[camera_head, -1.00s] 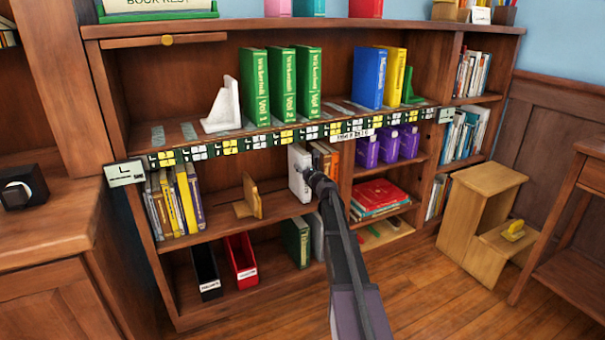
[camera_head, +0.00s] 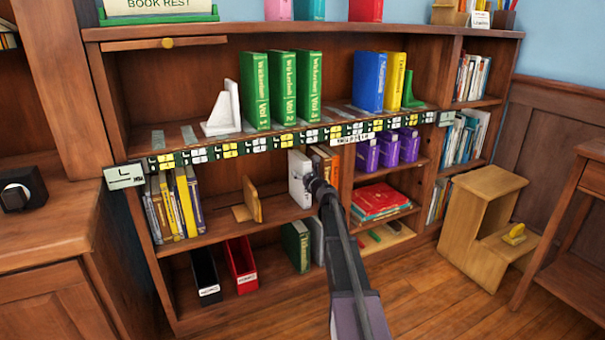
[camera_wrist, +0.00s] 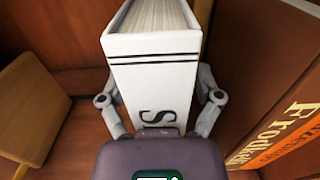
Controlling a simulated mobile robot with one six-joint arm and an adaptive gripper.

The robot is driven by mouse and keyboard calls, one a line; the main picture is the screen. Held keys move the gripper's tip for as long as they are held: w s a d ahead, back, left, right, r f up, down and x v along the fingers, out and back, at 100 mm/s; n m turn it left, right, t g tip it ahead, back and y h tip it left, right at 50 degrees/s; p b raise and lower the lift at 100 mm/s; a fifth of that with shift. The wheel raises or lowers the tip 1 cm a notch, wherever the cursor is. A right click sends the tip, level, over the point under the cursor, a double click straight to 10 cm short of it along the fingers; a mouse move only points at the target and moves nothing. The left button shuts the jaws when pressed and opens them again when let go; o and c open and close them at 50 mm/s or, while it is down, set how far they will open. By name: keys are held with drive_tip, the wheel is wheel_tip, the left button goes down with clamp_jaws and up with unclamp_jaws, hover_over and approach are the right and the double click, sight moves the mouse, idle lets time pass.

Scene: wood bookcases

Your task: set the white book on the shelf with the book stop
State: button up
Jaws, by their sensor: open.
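The white book (camera_head: 298,178) stands upright on the middle shelf, and its spine with two black lines faces me in the wrist view (camera_wrist: 155,80). My gripper (camera_head: 311,182) is at the book's spine. In the wrist view its open fingers (camera_wrist: 160,105) lie on either side of the book; whether they touch it cannot be told. A wooden book stop (camera_head: 252,198) stands left of the book on the same shelf, and also shows in the wrist view (camera_wrist: 35,105). A white book stop (camera_head: 224,112) stands on the upper shelf, left of several green books (camera_head: 283,90).
Orange books (camera_head: 324,162) stand close on the right of the white book. The upper shelf (camera_head: 160,137) has free room at its left end and between the green and blue (camera_head: 370,80) books. A green book stop (camera_head: 409,92) stands beside the yellow book (camera_head: 395,80).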

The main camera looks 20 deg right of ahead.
drive_tip(key=shift+r, duration=0.1)
drive_tip(key=s, duration=1.2)
drive_tip(key=shift+d, duration=0.2)
idle(0.7)
drive_tip(key=s+a+f+m+g+h, duration=0.3)
drive_tip(key=s+a+f+m+g, duration=0.3)
drive_tip(key=m, duration=0.9)
drive_tip(key=s+a+f+m+g+h, duration=0.45)
drive_tip(key=s+f+m, duration=0.3)
drive_tip(key=m, duration=0.65)
drive_tip(key=s+a+f+m+g+y, duration=0.2)
drive_tip(key=s+a+m+g+y, duration=0.1)
drive_tip(key=s+a, duration=0.5)
drive_tip(key=s+a+f+m+g+y, duration=0.3)
drive_tip(key=s+a+m+g+y, duration=0.1)
drive_tip(key=s+a, duration=0.4)
drive_tip(key=shift+a+f+g, duration=0.3)
drive_tip(key=shift+a+g, duration=0.05)
drive_tip(key=shift+a, duration=0.35)
